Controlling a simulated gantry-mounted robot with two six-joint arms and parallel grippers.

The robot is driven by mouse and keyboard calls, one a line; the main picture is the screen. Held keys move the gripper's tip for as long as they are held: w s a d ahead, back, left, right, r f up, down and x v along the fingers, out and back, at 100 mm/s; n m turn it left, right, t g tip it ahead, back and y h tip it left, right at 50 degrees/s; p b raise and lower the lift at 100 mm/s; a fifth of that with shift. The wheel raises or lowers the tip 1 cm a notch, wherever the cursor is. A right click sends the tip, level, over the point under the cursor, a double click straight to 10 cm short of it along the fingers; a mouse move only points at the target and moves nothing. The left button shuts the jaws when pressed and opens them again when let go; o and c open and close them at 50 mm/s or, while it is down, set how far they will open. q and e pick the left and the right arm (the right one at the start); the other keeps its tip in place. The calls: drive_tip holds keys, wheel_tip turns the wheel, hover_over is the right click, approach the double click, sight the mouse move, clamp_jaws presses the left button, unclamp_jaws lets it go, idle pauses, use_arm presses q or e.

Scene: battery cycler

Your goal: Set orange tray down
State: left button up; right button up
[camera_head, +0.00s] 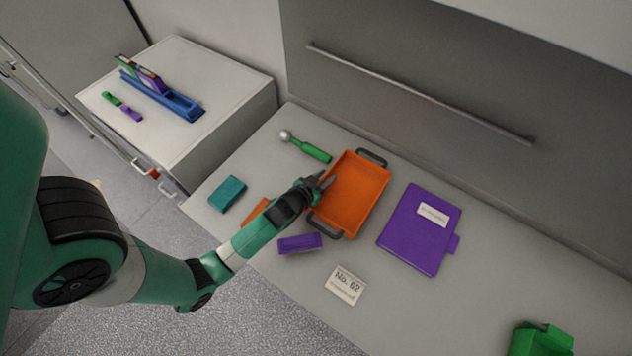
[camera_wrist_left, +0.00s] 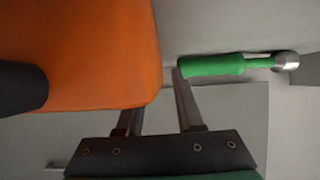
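The orange tray (camera_head: 350,195) has a dark handle at each end and appears to rest flat on the grey bench; it looks empty. My left gripper (camera_head: 318,184) is at the tray's left long side. In the left wrist view, the tray (camera_wrist_left: 95,50) fills the upper left, with one dark handle at the edge. There my left gripper (camera_wrist_left: 158,108) is open, with a gap between its fingers. One finger is partly hidden by the tray, and the other is apart from its outer side. My right gripper is not in view.
A green-handled tool (camera_head: 305,147) lies beside the tray. Teal (camera_head: 227,194) and purple (camera_head: 299,243) blocks, a small orange piece (camera_head: 256,212), a purple folder (camera_head: 419,228) and a label card (camera_head: 345,284) surround it. A green object (camera_head: 540,340) is front right.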

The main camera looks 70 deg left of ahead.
use_arm(q)
drive_tip(key=p+v, duration=0.1)
drive_tip(key=v, duration=1)
drive_tip(key=shift+f, duration=0.1)
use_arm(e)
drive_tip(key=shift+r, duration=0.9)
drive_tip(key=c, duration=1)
